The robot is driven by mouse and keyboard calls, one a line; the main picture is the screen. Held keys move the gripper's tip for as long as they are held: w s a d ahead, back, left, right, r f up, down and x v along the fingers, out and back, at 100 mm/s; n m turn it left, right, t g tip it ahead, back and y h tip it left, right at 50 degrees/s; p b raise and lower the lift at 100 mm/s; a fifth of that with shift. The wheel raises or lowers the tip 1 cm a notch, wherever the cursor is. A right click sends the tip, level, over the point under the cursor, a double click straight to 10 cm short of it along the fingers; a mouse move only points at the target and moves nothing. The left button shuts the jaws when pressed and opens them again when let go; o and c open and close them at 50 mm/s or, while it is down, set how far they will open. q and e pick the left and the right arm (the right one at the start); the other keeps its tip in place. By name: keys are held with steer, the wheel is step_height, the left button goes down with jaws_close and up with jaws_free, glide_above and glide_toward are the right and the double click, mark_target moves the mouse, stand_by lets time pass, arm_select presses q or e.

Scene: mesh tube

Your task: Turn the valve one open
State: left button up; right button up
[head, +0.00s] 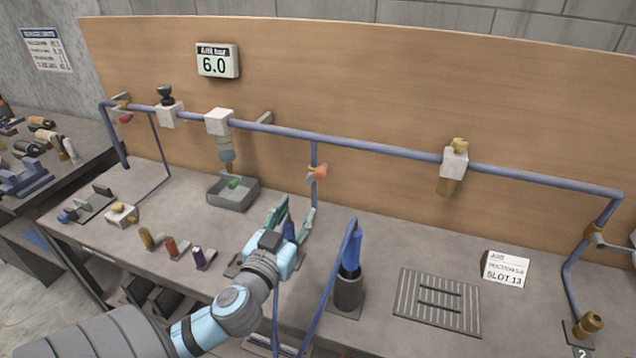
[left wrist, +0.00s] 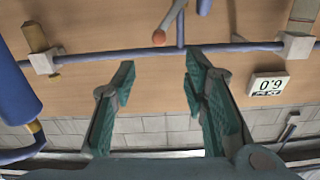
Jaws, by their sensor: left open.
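A valve with an orange-red handle (head: 317,172) sits on a short drop pipe below the blue main pipe. I cannot read a number on it. My left gripper (head: 292,214) is open, its green fingers pointing at the board, below and a little left of that handle and apart from it. In the left wrist view, which is upside down, the open fingers (left wrist: 160,72) have nothing between them. The orange-red knob (left wrist: 158,38) shows beyond them, near the pipe. Another red handle (head: 125,118) is at the pipe's left end. My right gripper is not in view.
The blue pipe (head: 380,150) runs along the wooden board. A gauge (head: 217,62) reads 6.0. A grey tray (head: 234,193) stands left of my gripper. A blue tool (head: 352,250) with its hose stands in a dark holder just right of my arm. A slotted plate (head: 439,302) lies farther right.

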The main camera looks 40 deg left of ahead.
mark_target(319, 176)
arm_select(q)
steer(key=p+x, duration=0.1)
steer(key=x, duration=1.3)
steer(key=shift+p, duration=0.4)
steer(key=shift+r, duration=0.1)
steer(key=shift+s, duration=0.1)
jaws_close()
